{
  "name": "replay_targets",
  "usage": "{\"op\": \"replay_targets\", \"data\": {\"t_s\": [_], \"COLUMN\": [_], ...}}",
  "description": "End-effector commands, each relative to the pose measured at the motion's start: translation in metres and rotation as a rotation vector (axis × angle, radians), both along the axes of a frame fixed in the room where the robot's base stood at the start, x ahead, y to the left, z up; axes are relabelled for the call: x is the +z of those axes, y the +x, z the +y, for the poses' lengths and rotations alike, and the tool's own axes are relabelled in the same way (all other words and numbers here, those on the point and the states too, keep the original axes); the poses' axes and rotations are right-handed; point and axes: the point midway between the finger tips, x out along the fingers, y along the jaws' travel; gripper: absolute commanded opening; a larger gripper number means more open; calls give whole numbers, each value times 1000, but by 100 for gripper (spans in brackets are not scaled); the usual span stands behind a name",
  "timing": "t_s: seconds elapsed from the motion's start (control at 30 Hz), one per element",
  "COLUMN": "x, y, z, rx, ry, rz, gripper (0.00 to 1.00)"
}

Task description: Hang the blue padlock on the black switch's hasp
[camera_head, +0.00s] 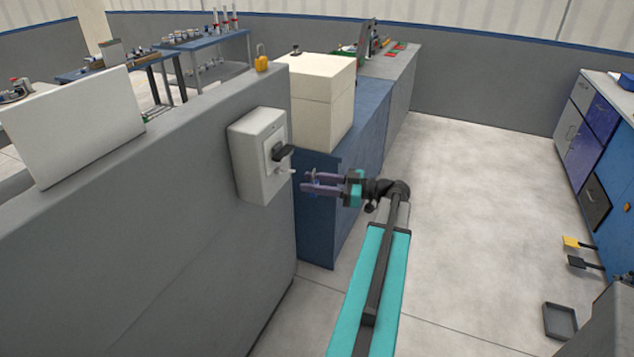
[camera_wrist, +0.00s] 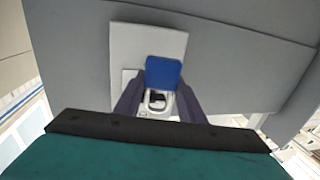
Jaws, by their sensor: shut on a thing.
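The blue padlock (camera_wrist: 163,73) is held between the two fingers of my gripper (camera_head: 309,181). In the wrist view its blue body and a pale shackle (camera_wrist: 158,102) show between the fingers. In the head view the fingers mostly hide it. The black switch (camera_head: 282,152) is on a light grey box (camera_head: 250,172) fixed to the grey partition. A small pale hasp (camera_head: 285,171) sticks out below the switch handle. My gripper is just right of the hasp, with a small gap in the head view. The wrist view does not show clearly whether the shackle touches it.
A yellow padlock (camera_head: 262,62) stands on top of the partition (camera_head: 180,200). A cream box (camera_head: 322,95) sits on a blue cabinet (camera_head: 350,165) behind my gripper. A white panel (camera_head: 75,125) stands on the left.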

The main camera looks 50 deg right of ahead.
Motion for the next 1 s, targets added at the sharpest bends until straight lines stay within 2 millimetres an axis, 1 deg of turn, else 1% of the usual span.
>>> {"op": "replay_targets", "data": {"t_s": [1.0], "x": [-2], "y": [44], "z": [10], "rx": [-2], "ry": [1], "rz": [0], "gripper": [12]}}
